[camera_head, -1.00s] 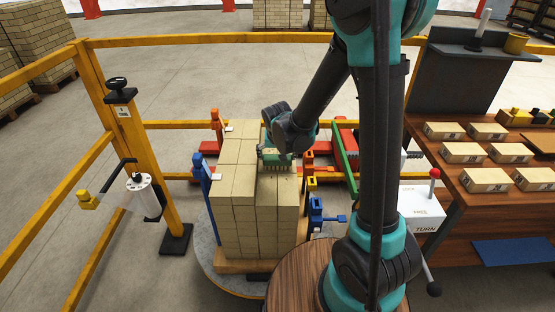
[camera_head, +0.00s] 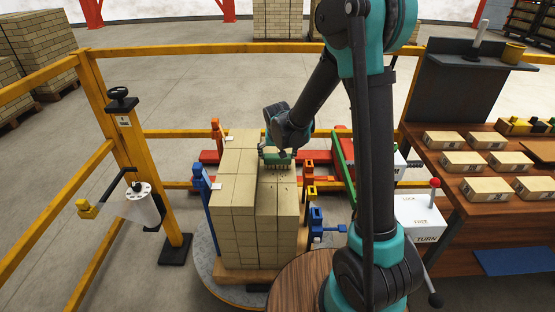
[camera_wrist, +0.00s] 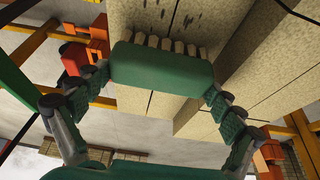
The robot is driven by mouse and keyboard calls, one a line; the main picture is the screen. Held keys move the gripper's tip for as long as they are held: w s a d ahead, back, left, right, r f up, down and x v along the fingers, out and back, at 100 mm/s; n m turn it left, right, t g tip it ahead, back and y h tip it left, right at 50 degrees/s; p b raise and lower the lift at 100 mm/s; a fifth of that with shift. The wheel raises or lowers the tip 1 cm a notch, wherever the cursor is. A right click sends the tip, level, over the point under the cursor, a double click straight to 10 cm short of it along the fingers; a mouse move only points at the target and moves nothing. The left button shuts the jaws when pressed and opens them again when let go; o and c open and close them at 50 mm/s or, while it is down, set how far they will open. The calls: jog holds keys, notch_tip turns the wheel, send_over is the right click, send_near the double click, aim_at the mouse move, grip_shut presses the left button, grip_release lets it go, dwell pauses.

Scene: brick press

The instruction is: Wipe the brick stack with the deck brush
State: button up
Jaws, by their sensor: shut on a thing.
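The tan brick stack (camera_head: 237,225) stands on a wooden pallet on a round grey plate in the head view. My gripper (camera_head: 277,152) is over the stack's far right part, shut on the green deck brush (camera_head: 274,160). In the wrist view, my gripper's (camera_wrist: 157,84) two fingers hold the green brush block (camera_wrist: 165,66) at its ends. Its pale bristles point toward the tan bricks (camera_wrist: 255,65). Dark specks show on the bricks just beyond the bristles. I cannot tell whether the bristles touch the bricks.
Blue clamp posts (camera_head: 203,190) and an orange one (camera_head: 217,138) stand close around the stack. A yellow rail (camera_head: 40,85) encloses the left and back. A wrap roll (camera_head: 142,205) hangs on the left post. A bench (camera_head: 470,215) with several bricks stands right, beside a white control box (camera_head: 420,218).

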jog(key=shift+w+r, duration=0.15)
jog(key=shift+w, duration=2.05)
jog(key=shift+w+r, duration=0.1)
jog(key=shift+w, duration=2.05)
jog(key=shift+d+r, duration=0.1)
jog(key=shift+d, duration=0.7)
jog(key=shift+s+d+r, duration=0.1)
jog(key=shift+s+r, duration=0.1)
jog(key=shift+s, duration=3.55)
jog(key=shift+s+a+r, duration=0.1)
jog(key=shift+s+r, duration=0.1)
jog(key=shift+s, duration=3.6)
jog(key=shift+s+d+r, duration=0.1)
jog(key=shift+s+r, duration=0.1)
jog(key=shift+s, duration=3.55)
jog(key=shift+r, duration=0.1)
jog(key=shift+r, duration=2.95)
jog(key=shift+r, duration=1.5)
